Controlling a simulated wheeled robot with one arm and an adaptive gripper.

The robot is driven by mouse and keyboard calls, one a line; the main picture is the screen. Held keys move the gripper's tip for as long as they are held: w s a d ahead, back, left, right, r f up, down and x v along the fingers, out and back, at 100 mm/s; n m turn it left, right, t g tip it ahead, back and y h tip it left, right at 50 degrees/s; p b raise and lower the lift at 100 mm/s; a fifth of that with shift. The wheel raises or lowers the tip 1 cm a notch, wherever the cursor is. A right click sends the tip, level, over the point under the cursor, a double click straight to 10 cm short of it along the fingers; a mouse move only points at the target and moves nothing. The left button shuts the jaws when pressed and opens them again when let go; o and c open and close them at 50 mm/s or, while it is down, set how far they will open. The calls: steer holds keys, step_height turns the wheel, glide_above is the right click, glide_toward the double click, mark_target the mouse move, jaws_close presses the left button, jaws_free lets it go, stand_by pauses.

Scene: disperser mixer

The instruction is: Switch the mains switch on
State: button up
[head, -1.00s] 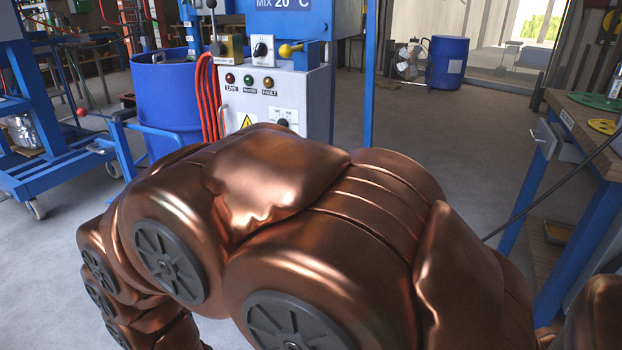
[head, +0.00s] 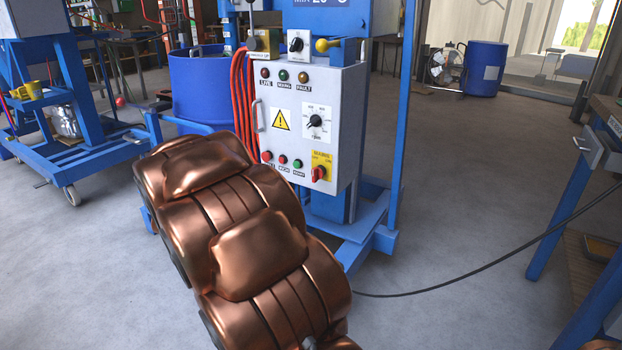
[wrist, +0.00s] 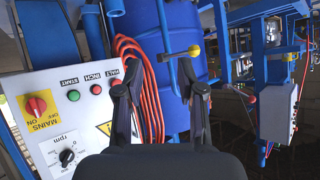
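The mains switch (head: 319,172) is a red rotary knob on a yellow plate, low on the right of the grey control box (head: 345,130). In the head view my gripper is hidden behind my copper arm.
A speed dial (head: 316,121) and green start button (head: 298,163) are near the switch. Red cable (head: 243,100) hangs at the box's left, before a blue drum (head: 200,85). A black cable (head: 480,268) crosses the floor; a bench (head: 600,150) stands right. Floor between is open.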

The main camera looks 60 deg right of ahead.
steer(key=s+d+r+m+g+h, duration=0.1)
steer(key=s+d+m+g+h, duration=0.15)
steer(key=d, duration=0.45)
steer(key=s+d+m+g+h, duration=0.1)
steer(key=s+d+m+h, duration=0.2)
steer(key=d, duration=0.4)
steer(key=m+g+h+b, duration=0.1)
steer(key=g+h, duration=0.4)
glide_toward(313, 174)
steer(key=d, duration=0.1)
steer(key=shift+t+y, duration=0.25)
steer(key=d+b, duration=0.2)
steer(key=d, duration=0.4)
steer(key=shift+d+r+b, duration=0.1)
steer(key=shift+d+b, duration=0.2)
steer(key=shift+d, duration=0.1)
steer(key=shift+d+r, duration=0.1)
steer(key=shift+d, duration=0.4)
jaws_close()
